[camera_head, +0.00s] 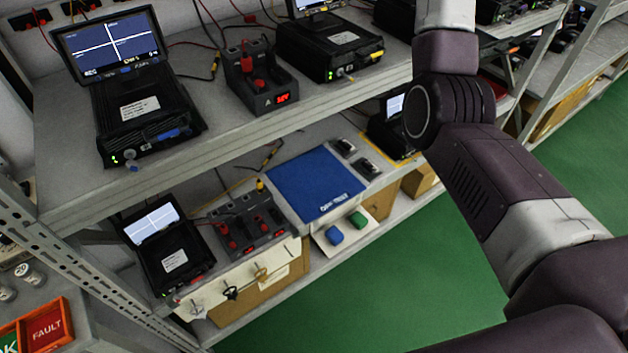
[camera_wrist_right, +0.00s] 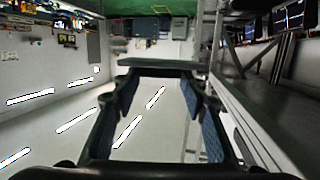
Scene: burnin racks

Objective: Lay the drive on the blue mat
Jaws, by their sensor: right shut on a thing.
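The blue mat (camera_head: 316,184) lies flat and bare on the lower shelf (camera_head: 382,184), with white lettering along its front edge. My right arm crosses the right side of the head view, and its gripper is out of that picture. In the right wrist view my right gripper (camera_wrist_right: 160,82) has its two fingers on either side of a dark, thin slab, seen nearly edge-on. This seems to be the drive (camera_wrist_right: 160,68); its label and face cannot be seen. My left gripper is in neither view.
Two small dark items (camera_head: 368,167) sit right of the mat. A red-knobbed power unit (camera_head: 248,228) and a small screen unit (camera_head: 175,258) stand to its left. The upper shelf (camera_head: 222,122) overhangs behind. Green floor (camera_head: 400,275) is clear in front.

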